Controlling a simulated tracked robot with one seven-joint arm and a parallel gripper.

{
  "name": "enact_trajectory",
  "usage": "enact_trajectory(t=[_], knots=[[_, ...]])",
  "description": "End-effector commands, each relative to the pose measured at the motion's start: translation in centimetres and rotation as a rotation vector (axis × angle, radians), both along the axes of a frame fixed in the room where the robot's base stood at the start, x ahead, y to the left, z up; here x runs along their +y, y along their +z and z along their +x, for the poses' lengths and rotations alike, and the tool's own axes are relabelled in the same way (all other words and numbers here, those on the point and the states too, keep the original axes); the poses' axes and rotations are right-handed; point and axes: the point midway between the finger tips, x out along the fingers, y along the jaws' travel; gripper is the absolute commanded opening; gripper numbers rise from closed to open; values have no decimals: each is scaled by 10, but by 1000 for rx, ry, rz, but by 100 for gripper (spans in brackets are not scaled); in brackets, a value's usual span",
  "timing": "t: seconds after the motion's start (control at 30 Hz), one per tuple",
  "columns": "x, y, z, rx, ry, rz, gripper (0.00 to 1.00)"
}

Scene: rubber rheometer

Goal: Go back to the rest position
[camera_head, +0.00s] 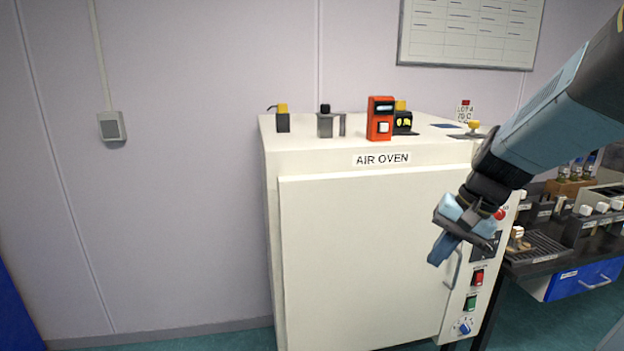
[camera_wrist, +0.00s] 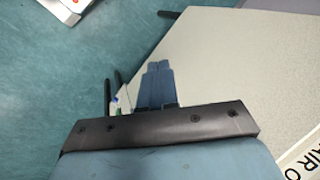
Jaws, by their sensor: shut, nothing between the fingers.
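My gripper (camera_head: 443,249) is in front of the right side of the white air oven (camera_head: 350,245), near its door handle (camera_head: 452,285), and points down and to the left. The blue fingers are together and hold nothing. In the wrist view the closed fingers (camera_wrist: 156,82) show against the pale oven door (camera_wrist: 220,65), with teal floor to the left. My arm reaches in from the upper right in the head view and hides part of the oven's control strip. I cannot tell whether the fingers touch the handle.
On the oven top stand a red device (camera_head: 380,118) and several small dark items. Red and green switches (camera_head: 477,278) and a blue knob (camera_head: 463,327) sit on the oven's right front. A dark bench (camera_head: 560,245) with racks and a blue drawer (camera_head: 585,279) stands at right.

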Motion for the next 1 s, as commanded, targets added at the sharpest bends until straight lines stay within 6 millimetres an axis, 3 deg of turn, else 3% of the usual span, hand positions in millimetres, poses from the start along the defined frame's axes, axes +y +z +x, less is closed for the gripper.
enact_trajectory(t=[0.53, 1.0], knots=[[6, 64, -68, -339, 288, -383, 0], [4, 77, -81, -427, 339, -463, 0]])
